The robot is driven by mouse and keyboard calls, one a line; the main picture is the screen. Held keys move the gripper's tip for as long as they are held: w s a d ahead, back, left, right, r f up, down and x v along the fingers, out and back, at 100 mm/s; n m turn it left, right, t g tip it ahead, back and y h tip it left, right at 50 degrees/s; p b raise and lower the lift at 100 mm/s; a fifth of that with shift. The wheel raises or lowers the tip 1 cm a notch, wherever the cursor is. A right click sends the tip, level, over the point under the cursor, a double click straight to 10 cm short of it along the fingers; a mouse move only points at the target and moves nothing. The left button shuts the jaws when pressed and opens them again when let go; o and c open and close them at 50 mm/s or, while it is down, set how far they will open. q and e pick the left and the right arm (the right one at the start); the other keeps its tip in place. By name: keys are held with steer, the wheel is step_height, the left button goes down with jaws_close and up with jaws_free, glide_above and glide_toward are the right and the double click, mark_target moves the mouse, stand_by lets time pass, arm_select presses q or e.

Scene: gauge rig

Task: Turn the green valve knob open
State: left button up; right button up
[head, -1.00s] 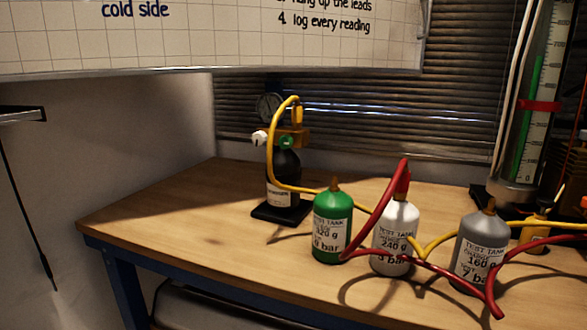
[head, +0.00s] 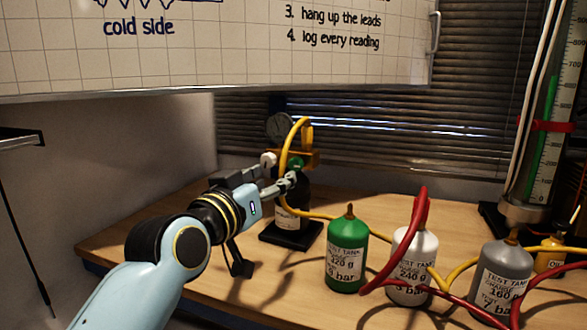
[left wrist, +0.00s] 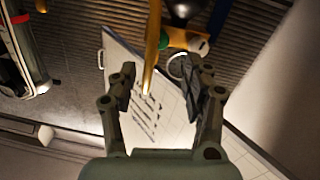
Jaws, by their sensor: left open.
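The green valve knob (head: 297,162) is on the brass-coloured valve block (head: 303,156) on top of the dark bottle (head: 296,208). The gripper partly hides the bottle. My left gripper (head: 284,184) reaches in from the left, its fingertips just below the knob in the picture; contact cannot be told. In the left wrist view the left gripper's fingers (left wrist: 165,88) are spread with nothing held between them. A green bit of the knob (left wrist: 163,40) shows beyond them, beside the yellow hose (left wrist: 153,45). My right gripper is not in view.
A white knob (head: 268,159) and a round gauge (head: 279,126) sit beside the valve. A green tank (head: 346,258), a white tank (head: 413,265) and a grey tank (head: 502,272) stand to the right, with red and yellow hoses. The whiteboard (head: 230,45) hangs above.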

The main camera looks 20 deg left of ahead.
mark_target(294, 166)
arm_select(q)
steer(key=w, duration=0.6)
steer(key=w+d, duration=0.1)
steer(key=w, duration=0.2)
steer(key=shift+w+f+b, duration=0.1)
steer(key=shift+w+b, duration=0.05)
steer(key=shift+b, duration=0.15)
jaws_close()
